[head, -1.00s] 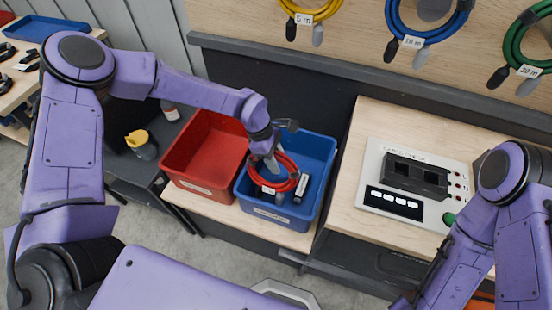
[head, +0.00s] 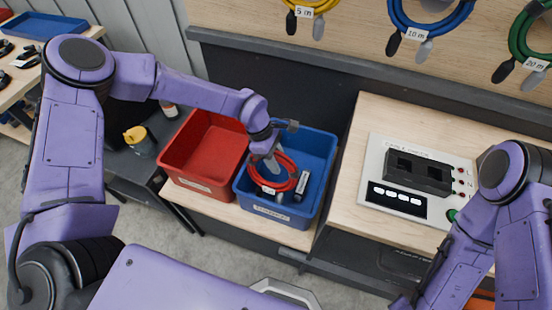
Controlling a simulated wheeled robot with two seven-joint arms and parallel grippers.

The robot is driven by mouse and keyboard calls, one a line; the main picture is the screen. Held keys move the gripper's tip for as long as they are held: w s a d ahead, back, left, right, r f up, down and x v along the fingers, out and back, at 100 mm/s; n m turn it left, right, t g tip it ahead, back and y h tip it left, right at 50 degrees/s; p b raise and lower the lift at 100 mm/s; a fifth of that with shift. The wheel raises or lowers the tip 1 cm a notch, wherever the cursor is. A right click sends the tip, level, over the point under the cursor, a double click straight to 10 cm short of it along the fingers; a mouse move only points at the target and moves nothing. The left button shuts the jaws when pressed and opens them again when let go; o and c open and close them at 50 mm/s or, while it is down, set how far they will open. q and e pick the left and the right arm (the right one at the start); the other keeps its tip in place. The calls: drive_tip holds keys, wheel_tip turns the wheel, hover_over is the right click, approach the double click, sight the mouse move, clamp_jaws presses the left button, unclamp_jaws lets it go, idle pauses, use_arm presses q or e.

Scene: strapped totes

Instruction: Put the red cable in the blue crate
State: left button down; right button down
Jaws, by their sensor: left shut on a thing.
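The red cable (head: 291,181) is a coiled loop with a white tag and dark and grey plug ends. It is inside the outline of the blue crate (head: 322,150), near the crate's left side. Whether it touches the crate floor I cannot tell. My left gripper (head: 272,166) reaches into the crate from the upper left and is shut on the red cable's loop. My right arm is at the right edge, and its gripper is out of the picture.
A red crate (head: 178,138) stands directly left of the blue one. A grey test panel (head: 409,180) lies on the bench to the right. Yellow (head: 312,8), blue (head: 428,28) and green (head: 516,38) cables hang on the board behind.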

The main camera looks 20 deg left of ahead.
use_arm(q)
drive_tip(key=shift+f+b, duration=0.8)
drive_tip(key=shift+f, duration=0.2)
drive_tip(key=c, duration=0.6)
unclamp_jaws()
drive_tip(key=b+v, duration=0.1)
drive_tip(key=v, duration=0.9)
drive_tip(key=shift+r, duration=0.25)
